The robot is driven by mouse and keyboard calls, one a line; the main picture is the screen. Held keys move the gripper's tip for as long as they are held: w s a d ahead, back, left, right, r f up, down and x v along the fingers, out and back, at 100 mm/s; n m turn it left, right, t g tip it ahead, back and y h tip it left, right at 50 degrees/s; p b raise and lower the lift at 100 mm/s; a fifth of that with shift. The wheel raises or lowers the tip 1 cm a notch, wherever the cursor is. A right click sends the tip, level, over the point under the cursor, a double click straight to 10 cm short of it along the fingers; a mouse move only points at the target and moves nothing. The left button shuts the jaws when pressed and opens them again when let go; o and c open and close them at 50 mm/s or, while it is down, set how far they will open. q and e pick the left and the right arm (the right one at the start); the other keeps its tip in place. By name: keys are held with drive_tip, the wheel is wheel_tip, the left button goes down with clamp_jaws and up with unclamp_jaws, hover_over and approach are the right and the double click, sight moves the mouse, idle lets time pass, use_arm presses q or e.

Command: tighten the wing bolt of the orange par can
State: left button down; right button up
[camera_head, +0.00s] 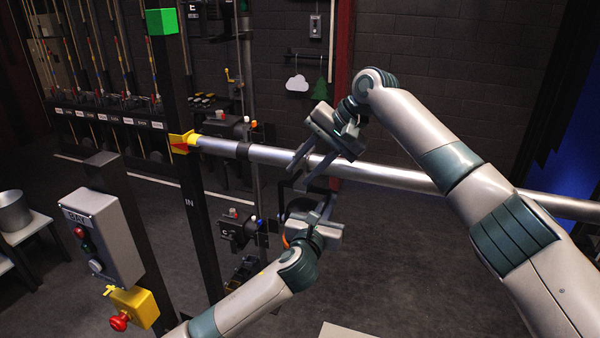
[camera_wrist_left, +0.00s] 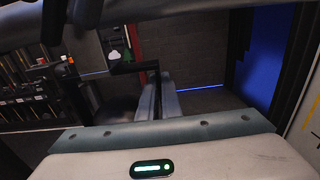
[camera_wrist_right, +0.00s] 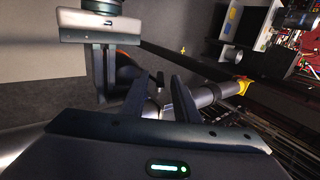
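The orange par can is mostly hidden below the silver pipe (camera_head: 385,174); only an orange sliver (camera_head: 285,240) shows beside my left gripper. My left gripper (camera_head: 325,210) is just under the pipe. In the left wrist view its fingers (camera_wrist_left: 158,98) stand close on both sides of a thin black bar, which seems to be the can's yoke (camera_wrist_left: 127,67). My right gripper (camera_head: 308,168) is at the pipe from above. In the right wrist view its fingers (camera_wrist_right: 160,100) are spread, with a small dark piece (camera_wrist_right: 159,78) between them. I cannot tell whether that is the wing bolt.
The pipe ends at a yellow bracket (camera_head: 182,142) on a black post marked IN. A grey control box (camera_head: 100,235) and a yellow box with a red knob (camera_head: 135,306) stand at lower left. Other dark fixtures (camera_head: 238,230) hang behind. Floor at right is clear.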

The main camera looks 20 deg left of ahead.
drive_tip(key=shift+x, duration=0.9)
